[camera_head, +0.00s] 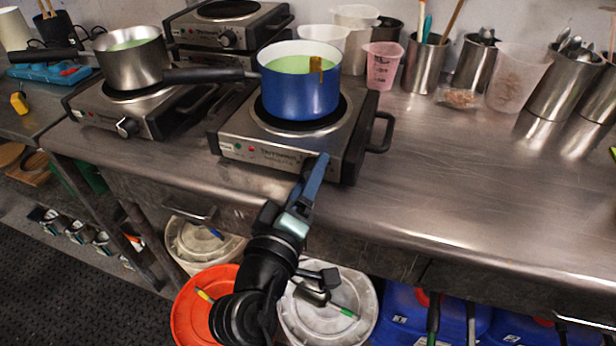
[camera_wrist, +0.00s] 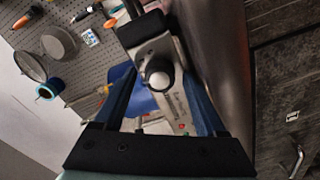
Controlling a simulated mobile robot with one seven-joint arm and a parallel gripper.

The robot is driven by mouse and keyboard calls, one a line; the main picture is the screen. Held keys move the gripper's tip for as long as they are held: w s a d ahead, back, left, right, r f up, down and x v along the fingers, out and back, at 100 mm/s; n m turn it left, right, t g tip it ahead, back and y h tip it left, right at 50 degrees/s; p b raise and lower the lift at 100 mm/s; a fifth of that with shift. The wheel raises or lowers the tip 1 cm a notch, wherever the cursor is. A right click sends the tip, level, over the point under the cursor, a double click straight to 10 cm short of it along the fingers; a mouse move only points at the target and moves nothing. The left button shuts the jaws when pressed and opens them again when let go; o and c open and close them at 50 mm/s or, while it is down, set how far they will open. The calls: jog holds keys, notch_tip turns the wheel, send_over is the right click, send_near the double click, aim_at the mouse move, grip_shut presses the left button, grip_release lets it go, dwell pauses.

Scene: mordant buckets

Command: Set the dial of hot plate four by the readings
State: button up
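A silver hot plate (camera_head: 235,133) stands near the front edge of the steel counter, with a blue pot (camera_head: 290,95) of green liquid on it. A brown strip shows at the pot's rim. My gripper (camera_head: 318,170) is at this hot plate's front right, and its fingers hide the dial in the head view. In the wrist view, the round dial (camera_wrist: 160,74) with a pale face shows between the two blue fingers of my gripper (camera_wrist: 158,92). The fingers are apart, and I cannot tell whether they touch the dial. No number or reading is legible.
A second hot plate (camera_head: 95,108) with a steel saucepan (camera_head: 130,65) stands to the left, its dial (camera_head: 127,127) facing front. Another hot plate (camera_head: 228,39) stands behind. Beakers and tool cups line the back wall. The counter (camera_head: 450,170) at right is clear. Lidded buckets (camera_head: 325,310) stand below.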

jog(key=v, duration=1.3)
jog(key=shift+b, duration=0.45)
jog(key=w+d+r+m+t+y, duration=0.1)
jog(key=w+r+m+t, duration=0.15)
jog(key=r, duration=0.75)
jog(key=w+d+r+m+t+y, duration=0.1)
jog(key=w+d+r+m+t, duration=0.2)
jog(key=r, duration=0.8)
jog(key=s+r+m+t+y+p, duration=0.15)
jog(key=s+r, duration=0.25)
jog(key=r, duration=0.6)
jog(key=s+r+m+t+y, duration=0.2)
jog(key=s+r+t, duration=0.15)
jog(key=r, duration=0.65)
notch_tip(320, 180, up, 20)
jog(key=p, duration=1.9)
jog(key=shift+f+p, duration=0.2)
jog(key=shift+p, duration=0.15)
